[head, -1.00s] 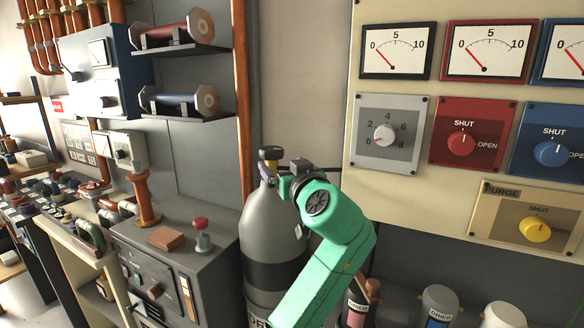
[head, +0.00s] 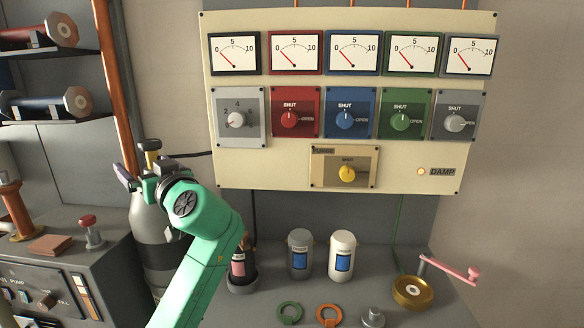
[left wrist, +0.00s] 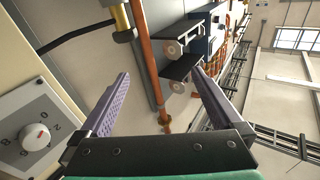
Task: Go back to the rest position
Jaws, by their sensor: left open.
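My left gripper (head: 122,174) is at the end of the green arm, at the left of the head view, in front of the grey gas cylinder (head: 157,230). Its two purple fingers are spread apart and empty in the left wrist view (left wrist: 156,98). The cylinder's valve with a yellow part (head: 151,152) shows just behind the gripper. I cannot tell whether the gripper touches it. My right gripper is in neither view.
A cream panel (head: 390,185) with dials and coloured knobs hangs on the wall. Below it stand a grey canister (head: 299,250), a white canister (head: 342,254), a green ring (head: 289,311), an orange ring (head: 329,314) and a brass reel (head: 413,291). A grey console (head: 70,258) stands left.

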